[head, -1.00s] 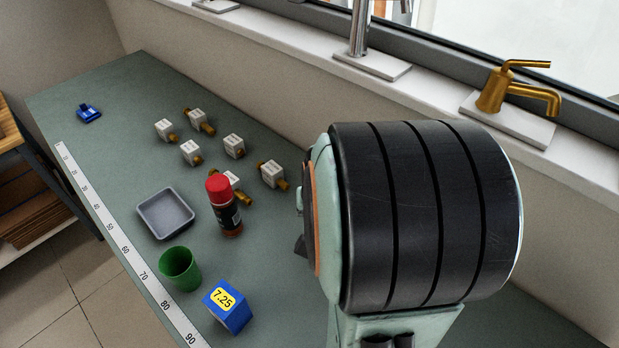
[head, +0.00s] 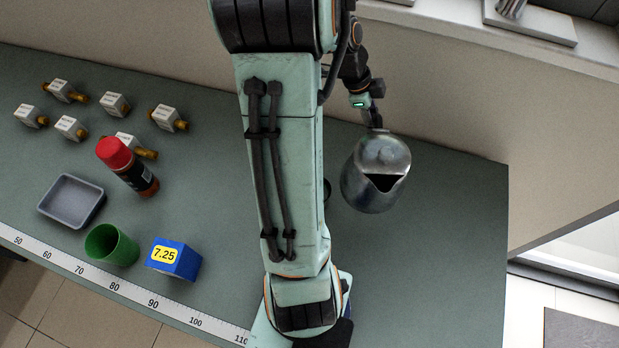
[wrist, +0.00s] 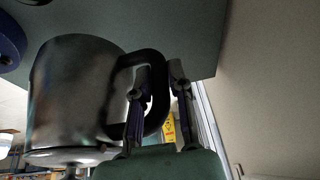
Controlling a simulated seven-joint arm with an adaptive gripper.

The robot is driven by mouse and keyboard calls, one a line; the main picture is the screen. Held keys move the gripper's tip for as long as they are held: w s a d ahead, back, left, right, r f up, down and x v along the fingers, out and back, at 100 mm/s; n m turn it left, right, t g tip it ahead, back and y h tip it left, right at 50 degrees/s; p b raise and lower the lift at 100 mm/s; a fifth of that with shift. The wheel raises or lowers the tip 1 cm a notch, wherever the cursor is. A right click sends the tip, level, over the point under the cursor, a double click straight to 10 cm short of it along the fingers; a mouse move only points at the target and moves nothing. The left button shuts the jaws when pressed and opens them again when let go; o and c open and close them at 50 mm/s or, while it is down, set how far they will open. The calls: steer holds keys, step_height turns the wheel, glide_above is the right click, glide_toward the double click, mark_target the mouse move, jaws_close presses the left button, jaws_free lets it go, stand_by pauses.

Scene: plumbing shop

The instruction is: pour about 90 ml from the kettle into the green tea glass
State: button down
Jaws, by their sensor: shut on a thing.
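The kettle (head: 368,191) is a grey metal jug with a dark spout opening. It is right of my arm in the head view, over the right part of the bench, and looks roughly upright. My gripper (head: 373,116) is at its far side. In the wrist view, my gripper's fingers (wrist: 158,88) are shut on the black handle of the kettle (wrist: 72,95). I cannot tell whether the kettle's base touches the bench. The green tea glass (head: 112,246) stands by the ruler strip, left of my arm and well apart from the kettle. Its contents cannot be made out.
A blue block labelled 7.25 (head: 174,258) stands right of the glass. A grey tray (head: 72,201) and a red-capped bottle (head: 128,166) are behind it. Several white boxes with brass fittings (head: 115,104) lie farther back. The bench (head: 450,250) is clear right of the kettle.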

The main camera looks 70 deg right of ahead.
steer(key=s+a+r+m+t+y, duration=0.1)
steer(key=s+a+m+t+y, duration=0.15)
steer(key=s+m, duration=0.65)
steer(key=s+a+m+t+y, duration=0.2)
steer(key=s+a+m+y, duration=0.15)
steer(key=s+m, duration=0.5)
steer(key=shift+m+h, duration=0.4)
steer(key=shift+m, duration=0.05)
step_height(320, 180, down, 13)
steer(key=shift+w+f, duration=0.1)
steer(key=shift+f, duration=0.05)
